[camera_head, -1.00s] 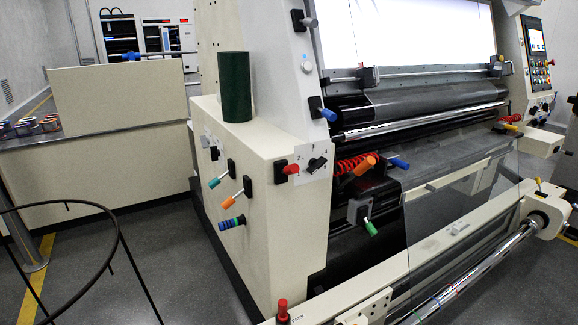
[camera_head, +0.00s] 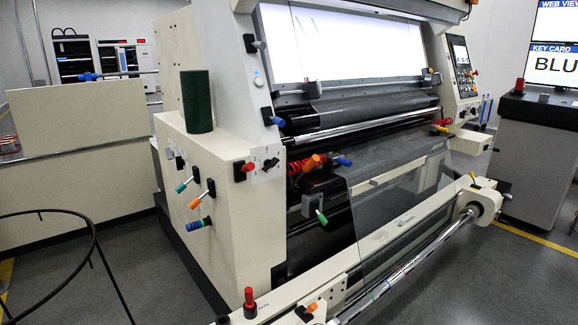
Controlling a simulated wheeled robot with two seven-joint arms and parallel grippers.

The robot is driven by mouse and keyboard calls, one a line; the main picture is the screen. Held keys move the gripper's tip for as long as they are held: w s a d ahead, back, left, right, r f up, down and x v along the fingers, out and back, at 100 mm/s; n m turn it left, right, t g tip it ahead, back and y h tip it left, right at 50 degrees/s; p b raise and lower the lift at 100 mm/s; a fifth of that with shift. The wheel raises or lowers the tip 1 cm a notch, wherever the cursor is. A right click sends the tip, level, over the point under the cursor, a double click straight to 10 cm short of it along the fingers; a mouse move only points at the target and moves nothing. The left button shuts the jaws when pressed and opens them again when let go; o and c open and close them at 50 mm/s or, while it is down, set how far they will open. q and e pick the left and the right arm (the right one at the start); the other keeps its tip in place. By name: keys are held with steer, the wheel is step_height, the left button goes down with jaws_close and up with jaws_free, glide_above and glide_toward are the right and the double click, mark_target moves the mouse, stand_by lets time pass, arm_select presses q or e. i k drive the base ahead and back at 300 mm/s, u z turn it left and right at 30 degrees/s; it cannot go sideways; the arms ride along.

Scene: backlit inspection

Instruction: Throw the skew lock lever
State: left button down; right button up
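Several coloured levers stand on the cream machine, and I cannot read a label that says which is the skew lock lever. On the side cabinet are a green-tipped lever (camera_head: 181,187), an orange-tipped lever (camera_head: 195,203), a blue-and-green banded handle (camera_head: 198,224) and a red handle (camera_head: 248,167). On the front are a blue-tipped lever (camera_head: 277,121), an orange handle (camera_head: 313,161), a blue handle (camera_head: 343,161) and a green-tipped lever (camera_head: 321,217). A red-topped post (camera_head: 250,298) and an orange knob (camera_head: 311,308) are low in front. Neither gripper is in view.
A dark green cylinder (camera_head: 197,102) stands on the cabinet. A wire hoop stand (camera_head: 93,225) is at the lower left. At right are a grey console (camera_head: 542,150) and a screen reading "KEY CARD" and "BLU" (camera_head: 556,67), cut off. Grey floor (camera_head: 480,275) is open at the lower right.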

mark_target(250, 166)
steer(key=z, duration=0.45)
steer(key=i, duration=0.9)
steer(key=u, duration=2.35)
